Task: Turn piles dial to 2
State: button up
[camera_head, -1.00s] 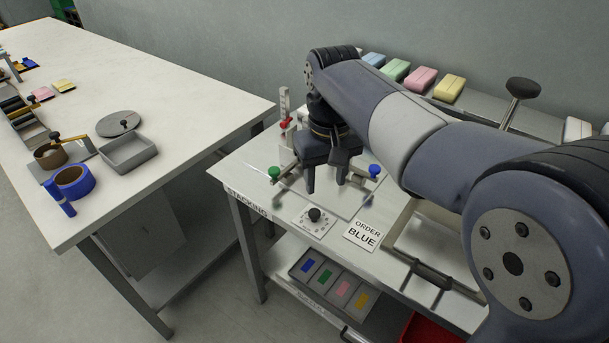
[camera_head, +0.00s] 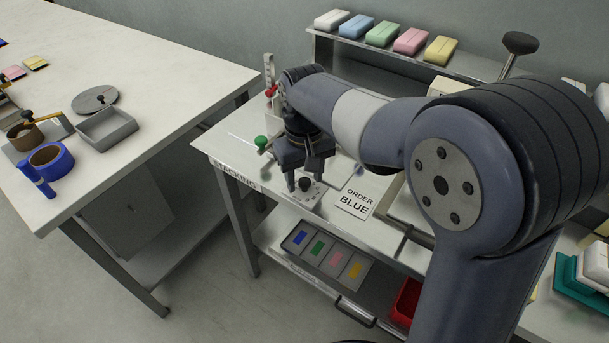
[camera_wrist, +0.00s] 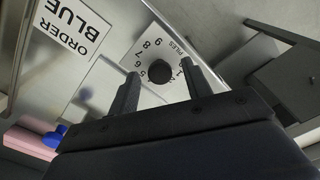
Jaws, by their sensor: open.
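The piles dial is a black knob (camera_head: 305,184) on a white numbered plate (camera_head: 312,196) near the front edge of the stacking table. My gripper (camera_head: 304,186) is open and points down just over the dial. In the wrist view the knob (camera_wrist: 160,72) shows between and slightly beyond the two fingertips (camera_wrist: 160,78). The plate (camera_wrist: 158,40) reads PILES, with 5, 6, 7, 8, 9 and 1 legible around the knob. The fingers hide other numbers. I cannot tell where the dial points.
An ORDER BLUE card (camera_head: 354,203) lies right of the dial. A green-knobbed handle (camera_head: 261,142) stands at the left behind my gripper. A shelf (camera_head: 395,60) with several coloured packs runs along the back. A tray of coloured cards (camera_head: 327,257) sits below.

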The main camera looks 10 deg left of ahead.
jog(key=shift+c, duration=0.5)
jog(key=c, duration=0.9)
jog(key=shift+r+m+p, duration=0.1)
jog(key=shift+m+p, duration=0.2)
jog(key=shift+p, duration=0.1)
jog(key=shift+m+p, duration=0.7)
jog(key=shift+m, duration=0.2)
jog(key=shift+m+p, duration=0.85)
jog(key=shift+m, duration=0.85)
jog(key=o, duration=1)
